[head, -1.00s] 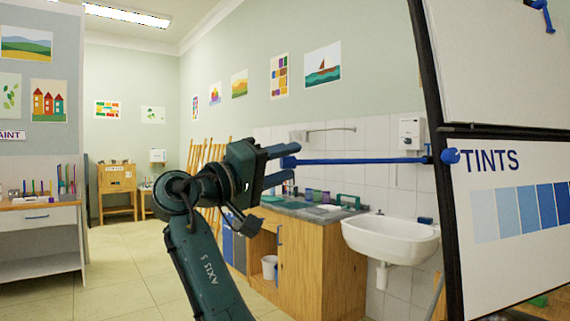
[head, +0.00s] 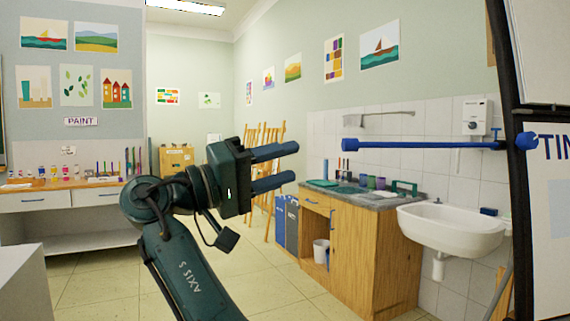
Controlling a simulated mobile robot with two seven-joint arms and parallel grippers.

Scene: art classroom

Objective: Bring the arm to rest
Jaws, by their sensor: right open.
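My right gripper (head: 290,167) shows in the middle of the head view at the end of my dark green arm. Its two blue fingers are apart and point to the right, with nothing between them. A blue bar (head: 420,145) stands out level from the frame of the board at the right. The bar's left end is to the right of the fingertips in the picture, with a visible gap. My left gripper is not in view.
A wooden cabinet with a grey counter (head: 376,200) and a white sink (head: 452,228) stand along the right wall. A white board in a black frame (head: 517,170) is at the right edge. A paint shelf (head: 60,198) is at the left. Open floor (head: 270,285) lies between.

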